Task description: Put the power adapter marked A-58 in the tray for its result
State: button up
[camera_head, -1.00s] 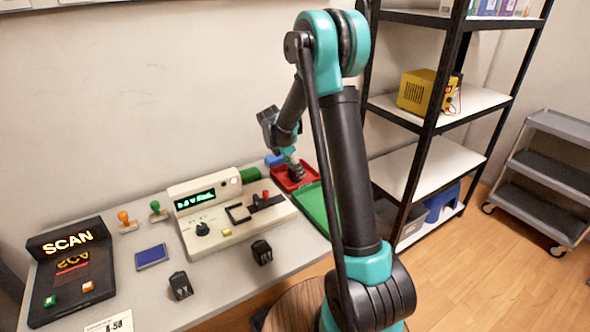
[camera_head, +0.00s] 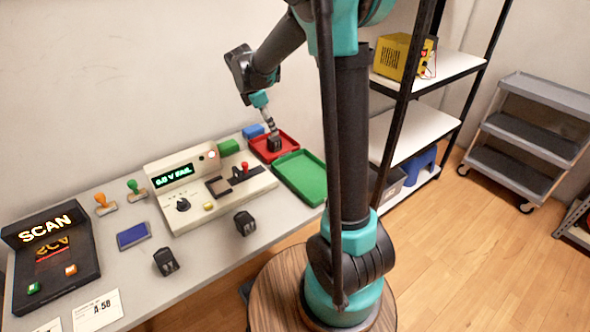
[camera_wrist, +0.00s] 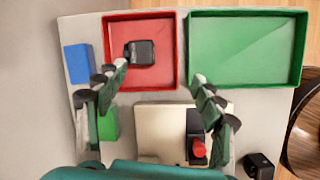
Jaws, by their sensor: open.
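In the head view my gripper (camera_head: 271,131) points down over the red tray (camera_head: 290,139). The green tray (camera_head: 301,178) is empty beside it. The tester (camera_head: 228,197) display (camera_head: 173,176) shows a voltage and FAIL. A card (camera_head: 97,310) at the front reads A-58.
Two other black adapters, one at the front (camera_head: 166,262) and one by the tester (camera_head: 244,222), stand on the table. A scanner (camera_head: 52,256), a blue pad (camera_head: 133,236), two stamps and a blue block (camera_head: 253,131) are also there. Shelves stand to the right.

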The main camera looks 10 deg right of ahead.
jog(key=s+d+f+m+y, duration=0.1)
jog(key=s+d+f+m, duration=0.1)
jog(key=s+m, duration=0.4)
jog(key=s+d+f+m+t+y, duration=0.1)
jog(key=s+d+f+m, duration=0.1)
jog(key=s+f+m, duration=0.2)
jog(key=s+d+f+m+t+y, duration=0.1)
jog(key=s+d+f+m, duration=0.1)
jog(key=s+m, duration=0.7)
jog(key=shift+s+f+m, duration=0.1)
jog(key=shift+s+f, duration=0.1)
jog(key=shift+s, duration=1.2)
jog(key=shift+s+f+m, duration=0.1)
jog(key=shift+s+f, duration=0.05)
jog(key=shift+s, duration=1.3)
jog(key=shift+s+f+m, duration=0.1)
jog(key=shift+s+f, duration=0.1)
jog(key=shift+s, duration=1.2)
